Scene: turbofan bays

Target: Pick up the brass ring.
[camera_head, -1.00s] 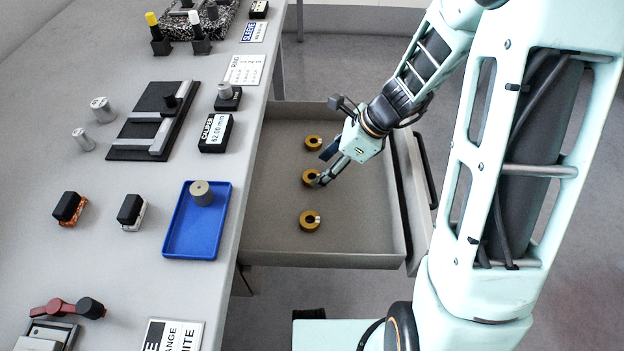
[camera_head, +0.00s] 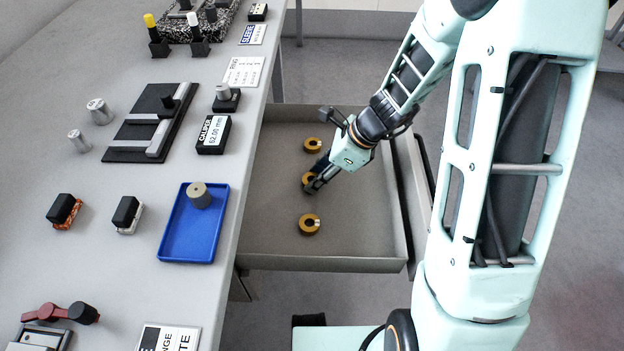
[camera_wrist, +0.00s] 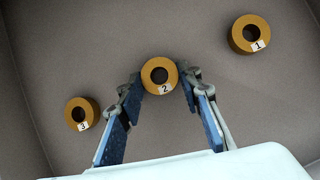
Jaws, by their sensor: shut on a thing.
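Three brass rings lie in the open grey drawer. In the wrist view they bear number tags: ring 1 (camera_wrist: 249,35) at upper right, ring 2 (camera_wrist: 159,76) in the middle, ring 3 (camera_wrist: 81,114) at lower left. My gripper (camera_wrist: 160,84) has its blue-padded fingers on either side of ring 2, shut on it. In the head view my gripper (camera_head: 312,181) is at the middle ring (camera_head: 307,179) and partly hides it. The other two rings, the far one (camera_head: 312,145) and the near one (camera_head: 309,224), lie apart from my gripper. I cannot tell whether ring 2 touches the drawer floor.
The drawer (camera_head: 350,225) has raised walls around the rings. To its left, the grey bench (camera_head: 100,255) carries a blue tray (camera_head: 170,240) with a cylinder, a caliper display (camera_head: 214,135), a black plate fixture (camera_head: 125,140) and several small parts. The drawer floor around the rings is otherwise clear.

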